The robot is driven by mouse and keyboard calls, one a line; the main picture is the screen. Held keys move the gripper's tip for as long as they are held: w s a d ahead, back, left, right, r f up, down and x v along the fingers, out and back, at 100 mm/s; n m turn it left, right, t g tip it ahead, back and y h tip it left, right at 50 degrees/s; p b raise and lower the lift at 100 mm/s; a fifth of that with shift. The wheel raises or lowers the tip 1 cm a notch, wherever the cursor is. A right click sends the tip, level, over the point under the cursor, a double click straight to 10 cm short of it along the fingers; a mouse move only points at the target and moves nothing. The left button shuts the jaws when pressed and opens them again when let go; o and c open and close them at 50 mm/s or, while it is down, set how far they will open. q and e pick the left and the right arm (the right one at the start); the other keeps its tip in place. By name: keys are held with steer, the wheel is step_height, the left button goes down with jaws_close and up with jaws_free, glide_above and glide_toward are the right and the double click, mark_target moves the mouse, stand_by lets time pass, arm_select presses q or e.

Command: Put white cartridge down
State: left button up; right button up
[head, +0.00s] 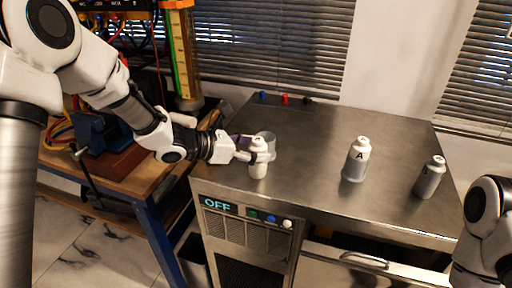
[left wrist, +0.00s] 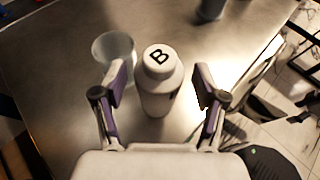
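A white cartridge (head: 258,170) stands upright on the steel bench top near its front left edge. In the left wrist view the same cartridge (left wrist: 160,92) shows a black letter B on its cap. My left gripper (head: 250,152) is around it. In the left wrist view the left gripper (left wrist: 161,88) is open, with one finger on each side of the cartridge and a visible gap on both sides. My right arm is at the lower right in the head view, and its gripper is out of the picture.
A clear glass cup (head: 266,138) stands just behind the cartridge, close to the left gripper. A white bottle marked A (head: 357,160) and a grey bottle (head: 430,178) stand farther right on the steel bench (head: 310,150). A panel (head: 218,205) below reads OFF.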

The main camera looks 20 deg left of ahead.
arm_select(q)
steer(key=shift+w+d+f, duration=0.1)
steer(key=shift+w+d, duration=0.05)
steer(key=p+v, duration=0.1)
steer(key=v, duration=1.1)
